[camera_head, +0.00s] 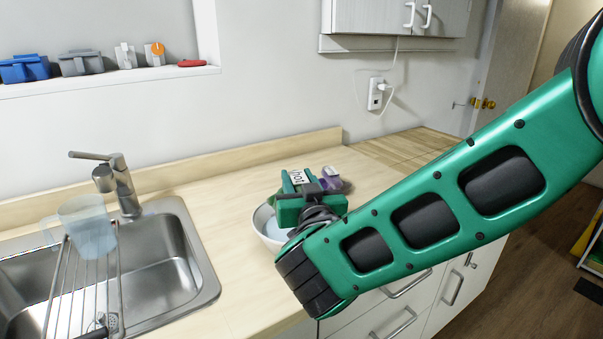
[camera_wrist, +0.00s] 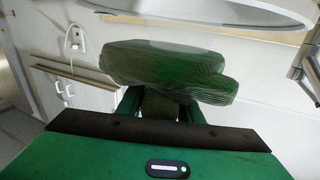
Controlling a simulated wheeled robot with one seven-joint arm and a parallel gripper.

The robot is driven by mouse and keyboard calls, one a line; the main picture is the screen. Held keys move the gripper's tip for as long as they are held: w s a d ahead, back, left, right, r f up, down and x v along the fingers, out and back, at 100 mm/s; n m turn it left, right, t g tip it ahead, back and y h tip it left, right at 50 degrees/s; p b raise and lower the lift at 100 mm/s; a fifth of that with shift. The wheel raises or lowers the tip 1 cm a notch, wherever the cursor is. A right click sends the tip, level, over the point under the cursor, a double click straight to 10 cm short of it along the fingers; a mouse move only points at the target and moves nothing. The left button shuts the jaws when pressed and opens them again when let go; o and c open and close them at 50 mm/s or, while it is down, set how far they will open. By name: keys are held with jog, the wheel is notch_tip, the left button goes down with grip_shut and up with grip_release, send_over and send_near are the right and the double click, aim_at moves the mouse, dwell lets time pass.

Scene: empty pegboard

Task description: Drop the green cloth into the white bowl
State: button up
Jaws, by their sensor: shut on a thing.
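The green cloth (camera_wrist: 170,70) is a bunched, dark green bundle in the wrist view. My gripper (camera_wrist: 160,104) is shut on it, with the cloth's bulk spreading past the fingers. The white bowl (camera_head: 268,238) stands on the counter near its front edge, partly hidden by my green gripper and wrist. Its rim also shows at the top of the wrist view (camera_wrist: 228,12), close to the cloth. In the head view my gripper body is over the bowl's right side; I cannot pick out the cloth there for certain, nor tell its height above the bowl.
A purple item (camera_head: 332,178) shows just behind my gripper. A metal sink (camera_head: 150,262) is at left with a faucet (camera_head: 122,185), a wire rack and a translucent blue jug (camera_head: 88,228). The counter (camera_head: 240,180) behind the bowl is clear. Several small items line the window ledge.

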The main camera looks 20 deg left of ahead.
jog(key=o, duration=1.1)
jog(key=shift+o, duration=0.2)
jog(key=v, duration=1)
jog(key=shift+s+d, duration=0.25)
